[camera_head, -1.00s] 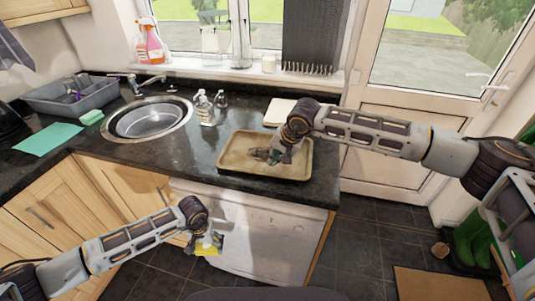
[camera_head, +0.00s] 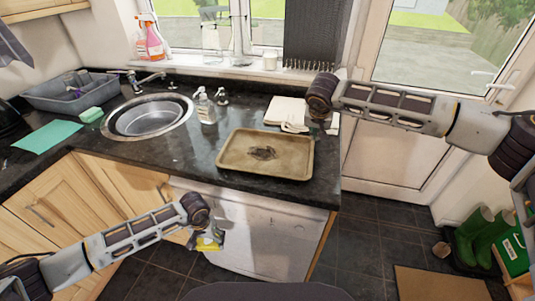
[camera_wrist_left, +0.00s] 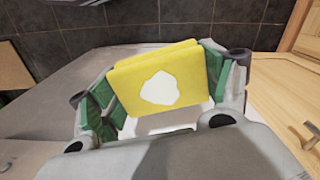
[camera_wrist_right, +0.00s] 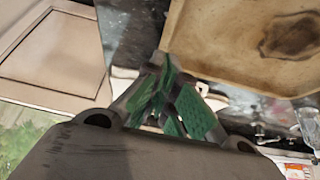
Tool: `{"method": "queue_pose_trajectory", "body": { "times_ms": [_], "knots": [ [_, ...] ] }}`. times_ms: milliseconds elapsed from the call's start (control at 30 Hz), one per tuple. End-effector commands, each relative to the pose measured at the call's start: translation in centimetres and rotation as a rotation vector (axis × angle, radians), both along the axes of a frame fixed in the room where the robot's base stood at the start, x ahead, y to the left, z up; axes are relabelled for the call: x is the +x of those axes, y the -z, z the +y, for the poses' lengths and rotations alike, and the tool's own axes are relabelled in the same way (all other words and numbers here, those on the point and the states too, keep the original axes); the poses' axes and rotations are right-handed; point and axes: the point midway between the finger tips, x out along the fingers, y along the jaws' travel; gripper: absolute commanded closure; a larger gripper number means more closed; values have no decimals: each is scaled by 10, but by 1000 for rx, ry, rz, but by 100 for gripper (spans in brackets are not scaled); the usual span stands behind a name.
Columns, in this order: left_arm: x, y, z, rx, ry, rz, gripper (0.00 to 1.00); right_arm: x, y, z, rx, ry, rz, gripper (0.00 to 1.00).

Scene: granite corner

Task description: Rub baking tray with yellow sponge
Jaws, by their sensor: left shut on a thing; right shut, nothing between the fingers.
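The baking tray (camera_head: 230,158) lies flat on the dark counter, tan with a dark burnt stain (camera_head: 262,153) in its middle. It also shows in the right wrist view (camera_wrist_right: 220,45). The yellow sponge (camera_wrist_left: 160,85), with a white patch on its face, is held between the green pads of my left gripper (camera_head: 210,240). The left gripper is in front of the cupboards, below the counter edge and apart from the tray. My right gripper (camera_wrist_right: 172,112) is shut and empty, above the counter beyond the tray's far right corner, near a pale folded cloth (camera_head: 287,110).
A round sink (camera_head: 148,117) is at left, with a grey basin (camera_head: 72,95), a green sponge (camera_head: 91,115) and a green cloth (camera_head: 47,137). A soap bottle (camera_head: 206,108) stands behind the tray. The counter left of the tray is clear.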

Motion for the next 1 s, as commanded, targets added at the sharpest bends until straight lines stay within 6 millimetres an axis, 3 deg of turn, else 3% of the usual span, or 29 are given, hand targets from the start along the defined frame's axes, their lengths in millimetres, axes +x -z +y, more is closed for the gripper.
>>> {"method": "queue_pose_trajectory", "body": {
  "times_ms": [367,1000],
  "knots": [
    [0,4,0,0,0,0,41,0,9,1,1,0,1,100],
    [0,25,0,0,0,0,41,0,50,1,2,0,0,100]
  ]
}}
